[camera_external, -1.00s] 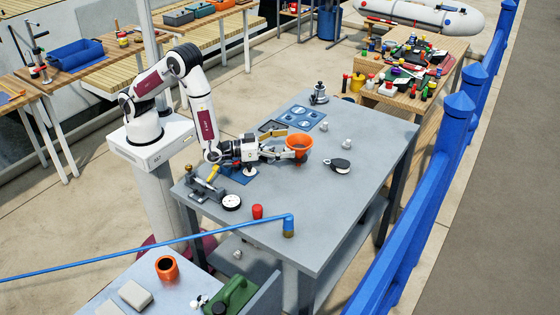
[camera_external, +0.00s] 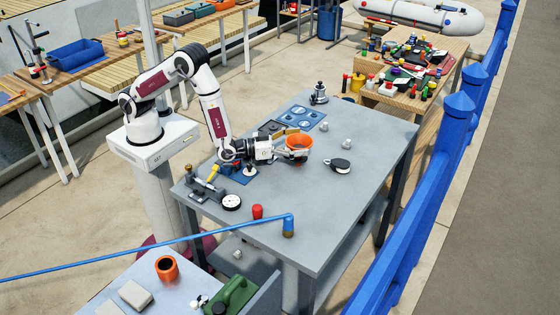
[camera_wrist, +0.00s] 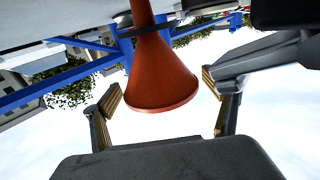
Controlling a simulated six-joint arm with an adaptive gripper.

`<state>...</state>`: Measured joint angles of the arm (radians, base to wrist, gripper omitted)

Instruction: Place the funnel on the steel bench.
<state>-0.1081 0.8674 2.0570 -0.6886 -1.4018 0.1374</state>
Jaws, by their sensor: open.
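The orange funnel (camera_external: 298,142) is at the middle of the grey steel bench (camera_external: 340,205), wide mouth up. In the wrist view, which looks upside down, the orange cone (camera_wrist: 160,75) has its rim toward the bottom and its narrow end toward the bench. My gripper (camera_external: 296,149) is open, its fingers reaching out on either side of the funnel. In the wrist view the fingertips of my gripper (camera_wrist: 168,103) show left and right of the cone with gaps. I cannot tell what supports the funnel; its lower end is hidden in the external view.
A blue plate with round recesses (camera_external: 304,119) lies behind the funnel. A black pulley block (camera_external: 338,164) lies to its right, with small metal pieces (camera_external: 346,143) nearby. A dial gauge (camera_external: 231,202) and a red cylinder (camera_external: 257,211) stand toward the front. The bench's right front is clear.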

